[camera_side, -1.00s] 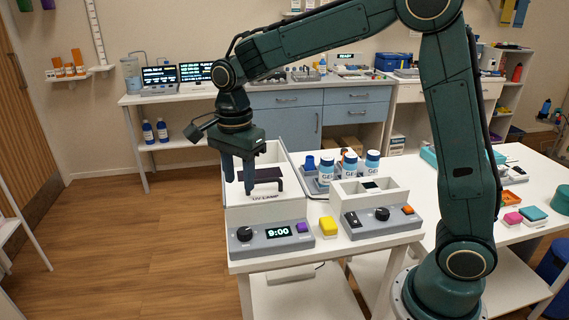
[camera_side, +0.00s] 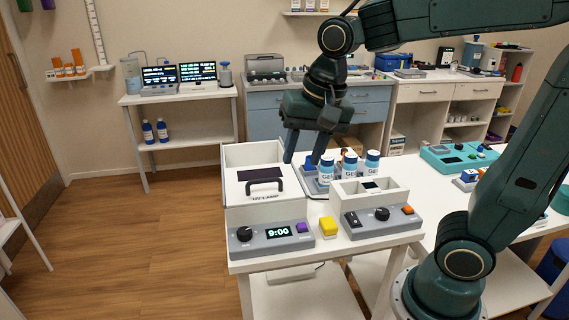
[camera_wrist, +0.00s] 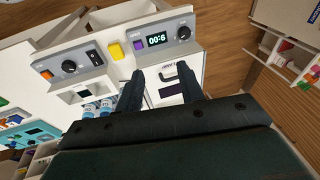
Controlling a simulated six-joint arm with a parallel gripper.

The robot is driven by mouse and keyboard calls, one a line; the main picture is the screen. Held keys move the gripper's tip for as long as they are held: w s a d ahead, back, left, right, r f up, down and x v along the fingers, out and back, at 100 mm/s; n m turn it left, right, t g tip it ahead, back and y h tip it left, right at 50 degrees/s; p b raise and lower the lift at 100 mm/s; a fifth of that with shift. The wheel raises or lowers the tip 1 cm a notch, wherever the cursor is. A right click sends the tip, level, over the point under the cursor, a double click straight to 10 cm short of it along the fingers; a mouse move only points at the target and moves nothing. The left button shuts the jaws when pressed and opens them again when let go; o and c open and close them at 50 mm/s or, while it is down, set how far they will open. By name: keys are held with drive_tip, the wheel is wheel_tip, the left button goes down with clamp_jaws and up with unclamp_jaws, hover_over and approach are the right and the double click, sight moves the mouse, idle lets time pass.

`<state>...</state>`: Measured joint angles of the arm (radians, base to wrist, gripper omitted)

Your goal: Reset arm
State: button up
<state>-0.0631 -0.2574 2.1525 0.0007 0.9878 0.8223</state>
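My gripper (camera_side: 305,147) hangs in the air above the back of the white table, between the UV lamp box and the bottles. Its two fingers are spread apart with nothing between them, and the wrist view also shows the open gripper (camera_wrist: 160,78).
White bottles with blue caps (camera_side: 345,166) stand in a rack close to the right of my gripper. A yellow block (camera_side: 328,227) sits between the panels. A second grey unit (camera_side: 378,218) has a knob and orange button. A teal device (camera_side: 458,158) is on the right table.

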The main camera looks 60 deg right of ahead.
drive_tip(key=s+d+f+n+t, duration=0.1)
drive_tip(key=s+n+t, duration=0.1)
drive_tip(key=s+n, duration=0.6)
drive_tip(key=s, duration=0.3)
drive_tip(key=shift+d+n+t, duration=0.3)
drive_tip(key=shift+d+n, duration=0.1)
drive_tip(key=shift+s+f, duration=0.1)
